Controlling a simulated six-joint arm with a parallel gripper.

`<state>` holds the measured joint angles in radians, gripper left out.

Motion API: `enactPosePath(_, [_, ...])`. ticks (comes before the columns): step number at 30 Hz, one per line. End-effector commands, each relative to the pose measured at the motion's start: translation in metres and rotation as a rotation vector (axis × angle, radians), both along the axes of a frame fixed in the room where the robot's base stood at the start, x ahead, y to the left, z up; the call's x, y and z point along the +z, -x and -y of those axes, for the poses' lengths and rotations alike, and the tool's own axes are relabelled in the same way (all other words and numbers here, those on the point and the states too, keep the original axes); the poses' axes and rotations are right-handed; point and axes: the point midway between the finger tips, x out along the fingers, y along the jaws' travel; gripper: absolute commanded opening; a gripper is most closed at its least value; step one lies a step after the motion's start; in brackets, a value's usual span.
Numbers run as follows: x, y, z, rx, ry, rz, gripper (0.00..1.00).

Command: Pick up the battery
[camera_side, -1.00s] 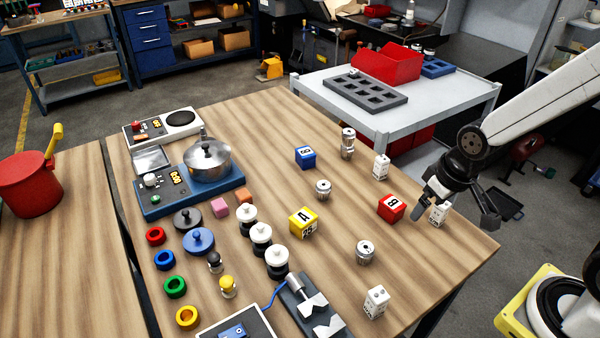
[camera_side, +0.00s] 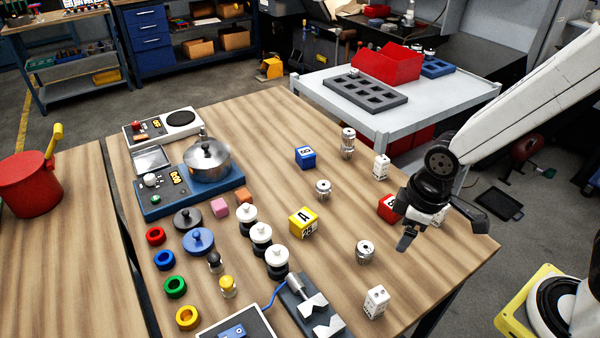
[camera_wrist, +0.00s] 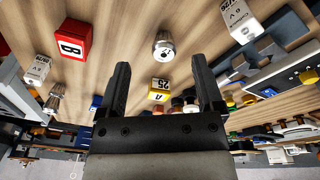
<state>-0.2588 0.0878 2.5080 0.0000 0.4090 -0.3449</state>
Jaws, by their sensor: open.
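One battery (camera_side: 376,302) stands near the table's front edge and shows at the upper right in the wrist view (camera_wrist: 240,18). Another (camera_side: 381,166) is at the far right edge and shows at the left in the wrist view (camera_wrist: 37,68).
A red block (camera_side: 388,207) is partly hidden by my gripper. A silver cylinder (camera_side: 365,252) stands between the gripper and the front battery. A yellow block (camera_side: 303,221), a blue block (camera_side: 305,157) and more cylinders stand further left. Bare wood lies between them.

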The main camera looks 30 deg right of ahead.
Motion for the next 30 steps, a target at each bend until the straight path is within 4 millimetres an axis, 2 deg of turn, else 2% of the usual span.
enactPosePath(1, [-0.003,0.004,-0.014,0.106,0.012,-0.017,0.85])
enactPosePath(6, [-0.011,0.019,-0.052,0.44,0.048,-0.06,0.85])
enactPosePath(13, [-0.019,0.039,-0.085,0.764,0.081,-0.099,0.85])
enactPosePath(18, [-0.021,0.044,-0.093,0.852,0.089,-0.109,0.85])
enactPosePath(25, [-0.023,0.044,-0.093,0.857,0.09,-0.111,0.85])
enactPosePath(30, [-0.032,0.044,-0.093,0.855,0.089,-0.112,0.85])
